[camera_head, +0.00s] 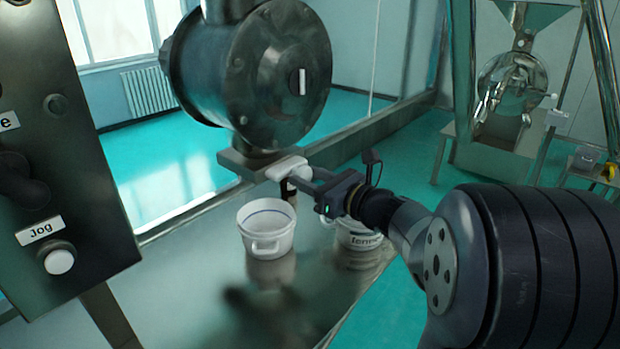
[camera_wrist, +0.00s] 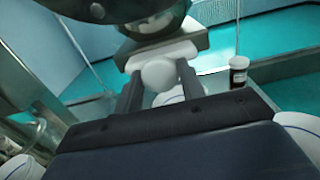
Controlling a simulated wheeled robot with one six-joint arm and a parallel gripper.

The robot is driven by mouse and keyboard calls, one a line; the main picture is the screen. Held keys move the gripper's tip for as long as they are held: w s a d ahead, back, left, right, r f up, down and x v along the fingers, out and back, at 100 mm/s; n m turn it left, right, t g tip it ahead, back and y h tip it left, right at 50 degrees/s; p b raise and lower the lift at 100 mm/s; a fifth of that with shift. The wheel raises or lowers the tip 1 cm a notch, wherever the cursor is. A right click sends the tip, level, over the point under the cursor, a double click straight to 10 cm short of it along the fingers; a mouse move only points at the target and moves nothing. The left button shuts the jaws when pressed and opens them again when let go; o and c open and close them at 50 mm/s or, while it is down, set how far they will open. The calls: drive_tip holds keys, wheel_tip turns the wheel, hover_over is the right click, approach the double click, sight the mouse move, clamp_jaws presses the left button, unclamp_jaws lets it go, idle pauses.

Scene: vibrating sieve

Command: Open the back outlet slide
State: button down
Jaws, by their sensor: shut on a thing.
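The outlet slide's white handle (camera_head: 287,168) sticks out below the round metal drum, at the edge of a flat metal piece (camera_head: 238,166). My gripper (camera_head: 302,180) reaches it from the right. In the wrist view, the rounded white knob of the handle (camera_wrist: 160,76) sits between the two dark fingers of my gripper (camera_wrist: 159,84), which are shut on it. The metal piece also shows just above the knob in the wrist view (camera_wrist: 196,43). How far the slide is out, I cannot tell.
A white bucket (camera_head: 266,234) stands on the metal table (camera_head: 205,300) below the outlet. A small dark bottle (camera_wrist: 238,72) stands right of the fingers. A control panel (camera_head: 60,130) fills the left.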

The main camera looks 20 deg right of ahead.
drive_tip(key=v, duration=0.6)
drive_tip(key=shift+s+d, duration=0.2)
drive_tip(key=shift+s, duration=0.05)
drive_tip(key=c, duration=0.9)
unclamp_jaws()
drive_tip(key=shift+s, duration=0.1)
drive_tip(key=b+v, duration=0.2)
drive_tip(key=v, duration=0.8)
drive_tip(key=shift+s+d, duration=0.2)
drive_tip(key=shift+s, duration=0.05)
drive_tip(key=p+x, duration=0.1)
drive_tip(key=x, duration=1)
drive_tip(key=shift+p, duration=0.4)
